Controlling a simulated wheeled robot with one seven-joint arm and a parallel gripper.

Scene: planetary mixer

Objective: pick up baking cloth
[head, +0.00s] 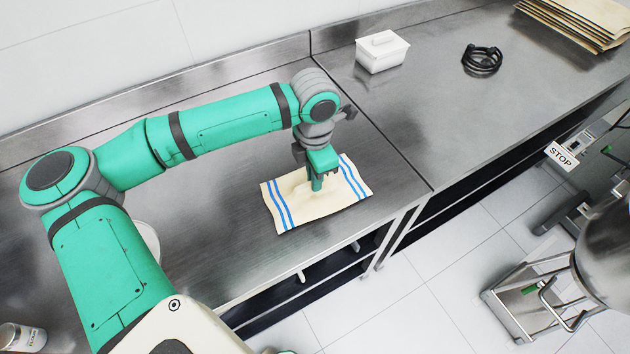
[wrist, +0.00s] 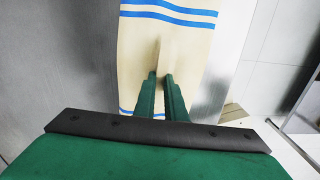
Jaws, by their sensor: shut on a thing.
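The baking cloth (head: 330,205) is cream with blue stripes near both ends. It lies on the steel counter near its front edge in the head view, and it fills the upper middle of the wrist view (wrist: 185,50). My gripper (head: 317,186) points down at the middle of the cloth. In the wrist view its two fingers (wrist: 162,82) are shut on a raised fold of the cloth. The rest of the cloth looks spread out on the counter. The part of the fold between the fingers is hidden.
The steel counter (head: 205,230) is clear around the cloth. A can (head: 22,338) is at lower left; the mixer (head: 605,250) is at right.

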